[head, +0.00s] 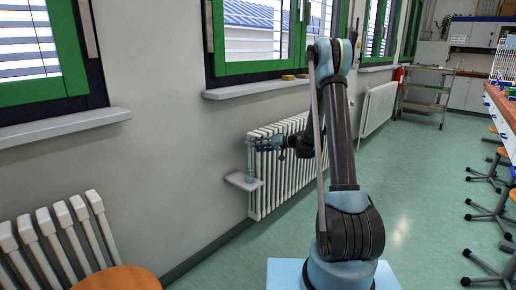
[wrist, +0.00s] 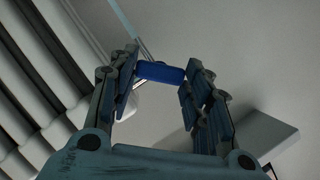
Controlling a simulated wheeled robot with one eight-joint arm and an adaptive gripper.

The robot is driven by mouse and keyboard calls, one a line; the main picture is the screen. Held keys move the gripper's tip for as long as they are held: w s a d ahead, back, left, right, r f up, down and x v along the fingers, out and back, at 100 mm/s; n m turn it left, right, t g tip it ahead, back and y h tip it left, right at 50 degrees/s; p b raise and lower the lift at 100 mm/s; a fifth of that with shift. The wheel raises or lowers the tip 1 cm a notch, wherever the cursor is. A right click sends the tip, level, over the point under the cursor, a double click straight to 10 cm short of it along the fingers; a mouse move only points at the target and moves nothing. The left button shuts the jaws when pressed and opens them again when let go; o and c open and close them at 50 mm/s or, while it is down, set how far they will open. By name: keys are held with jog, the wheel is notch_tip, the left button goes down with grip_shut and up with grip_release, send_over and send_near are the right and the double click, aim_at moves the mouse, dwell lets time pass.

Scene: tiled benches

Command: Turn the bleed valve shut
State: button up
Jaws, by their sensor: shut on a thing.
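The bleed valve shows in the wrist view as a blue handle (wrist: 160,71) between my fingertips, with a thin pale pipe and a light metal part behind it. My gripper (wrist: 162,74) is shut on this handle, one finger on each side. In the head view my gripper (head: 262,143) reaches left to the upper near end of the white radiator (head: 272,180) under the window. The valve is too small there, and too much covered by the gripper, to make out its handle angle.
A small pale shelf (head: 243,181) juts from the wall just below my gripper; it also shows in the wrist view (wrist: 257,137). A second radiator (head: 65,240) and a wooden stool (head: 118,279) stand at lower left. Stools line the right. Green floor between is clear.

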jog(key=shift+w+d+f+m+y, duration=0.15)
jog(key=shift+m+y, duration=0.4)
jog(key=shift+m, duration=0.65)
jog(key=shift+d+f+m+y, duration=0.15)
jog(key=shift+m+y, duration=0.45)
jog(key=shift+m, duration=0.6)
jog(key=shift+w+d+f+m+y, duration=0.15)
jog(key=shift+m+y, duration=0.4)
jog(key=shift+m, duration=0.65)
jog(key=shift+a, duration=0.15)
jog(key=o, duration=1.1)
jog(key=shift+f, duration=0.1)
jog(key=shift+c, duration=0.2)
jog(key=shift+s+a, duration=0.1)
